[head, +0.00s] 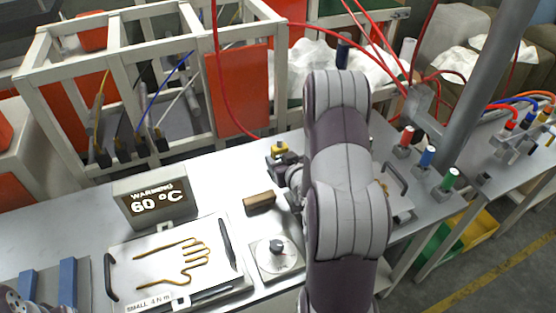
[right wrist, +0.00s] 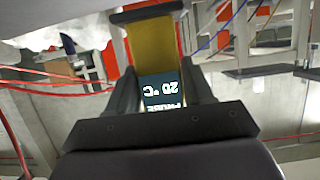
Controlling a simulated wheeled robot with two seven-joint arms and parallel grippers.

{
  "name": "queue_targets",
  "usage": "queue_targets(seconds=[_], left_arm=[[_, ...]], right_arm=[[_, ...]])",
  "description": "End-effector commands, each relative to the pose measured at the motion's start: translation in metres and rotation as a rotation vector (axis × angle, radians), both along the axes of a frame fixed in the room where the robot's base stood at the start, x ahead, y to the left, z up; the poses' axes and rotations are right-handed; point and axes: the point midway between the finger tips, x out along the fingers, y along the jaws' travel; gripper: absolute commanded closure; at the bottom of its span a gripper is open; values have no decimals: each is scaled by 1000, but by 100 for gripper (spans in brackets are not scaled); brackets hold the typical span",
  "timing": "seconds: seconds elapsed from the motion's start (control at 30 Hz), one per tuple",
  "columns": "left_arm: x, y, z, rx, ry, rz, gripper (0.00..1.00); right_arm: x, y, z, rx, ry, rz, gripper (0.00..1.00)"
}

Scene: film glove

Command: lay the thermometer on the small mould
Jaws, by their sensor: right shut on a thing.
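The small mould (head: 215,284) is a pale plate labelled "SMALL 4 N m" at the lower left of the head view, with a golden hand outline on its face and dark handles at its sides. My right gripper (right wrist: 163,88) is shut on the thermometer (right wrist: 150,45), a yellow and dark body with a display reading 20 °C, upside down in the right wrist view. In the head view the thermometer's yellow part (head: 280,148) shows above the bench, up and right of the mould and apart from it. My arm hides part of the gripper. My left gripper is not in view.
A "WARMING 60 °C" display box (head: 155,196) stands behind the mould. A brown block (head: 259,203) and a dial plate (head: 290,262) lie between the mould and my arm. Blue blocks (head: 68,280) are at left. A white frame (head: 120,65) and red cables are behind.

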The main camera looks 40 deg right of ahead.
Motion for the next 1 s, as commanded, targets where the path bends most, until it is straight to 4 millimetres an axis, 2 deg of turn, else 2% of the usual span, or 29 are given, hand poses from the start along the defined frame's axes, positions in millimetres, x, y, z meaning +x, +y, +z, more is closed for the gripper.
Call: queue_targets(seconds=[0.03, 0.07, 0.17, 0.8, 1.0], left_arm=[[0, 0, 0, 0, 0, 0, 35], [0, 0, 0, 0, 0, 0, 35], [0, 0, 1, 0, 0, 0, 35], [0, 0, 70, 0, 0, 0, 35], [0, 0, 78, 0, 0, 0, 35]], right_arm=[[0, 0, 0, 0, -1, 0, 68], [0, 0, 0, 0, -1, 0, 73], [0, 0, 2, 0, -1, 0, 73], [1, 0, 90, -1, -2, 0, 73], [1, 0, 101, 0, -1, 0, 73]])
